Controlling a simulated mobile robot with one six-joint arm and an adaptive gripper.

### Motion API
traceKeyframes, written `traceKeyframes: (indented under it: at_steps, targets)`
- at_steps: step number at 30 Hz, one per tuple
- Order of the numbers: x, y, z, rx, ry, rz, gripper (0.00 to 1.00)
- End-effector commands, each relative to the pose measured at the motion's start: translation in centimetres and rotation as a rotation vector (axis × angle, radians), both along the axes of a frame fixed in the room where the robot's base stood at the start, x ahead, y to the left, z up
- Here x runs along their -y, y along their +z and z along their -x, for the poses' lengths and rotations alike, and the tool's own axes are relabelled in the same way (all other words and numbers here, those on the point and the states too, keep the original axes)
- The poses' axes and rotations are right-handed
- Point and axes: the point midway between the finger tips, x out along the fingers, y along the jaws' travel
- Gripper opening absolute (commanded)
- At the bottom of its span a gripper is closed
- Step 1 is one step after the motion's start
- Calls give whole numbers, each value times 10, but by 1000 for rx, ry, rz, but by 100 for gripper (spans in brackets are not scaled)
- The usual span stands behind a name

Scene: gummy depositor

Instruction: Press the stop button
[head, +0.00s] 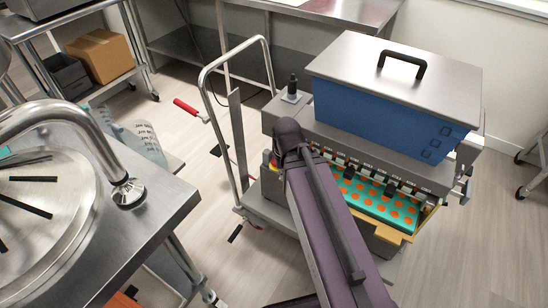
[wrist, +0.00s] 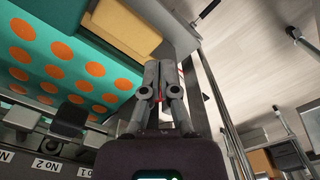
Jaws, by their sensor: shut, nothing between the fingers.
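The depositor (head: 384,110) is a blue hopper with a steel lid on a grey body, right of centre in the head view. A small red and yellow part (head: 273,162), which looks like the stop button, shows on its left end beside my arm, mostly hidden by it. In the wrist view my gripper (wrist: 158,66) is shut and empty, its fingertips close to a grey and yellow edge of the machine. A sliver of red shows between the fingers; I cannot tell whether it is the button or whether they touch. The head view hides my fingers behind my arm.
A teal tray with orange gummies (head: 375,197) sits under the nozzles; it also fills the upper left of the wrist view (wrist: 60,55). A cart with a tall steel handle (head: 205,100) stands left of the depositor. A steel kettle table (head: 135,222) stands at left.

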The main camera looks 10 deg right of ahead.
Motion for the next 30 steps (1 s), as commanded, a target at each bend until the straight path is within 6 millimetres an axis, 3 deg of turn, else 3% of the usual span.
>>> traceKeyframes:
  at_steps: [30]
  targets:
    - [0,195,0,0,-1,1,0]
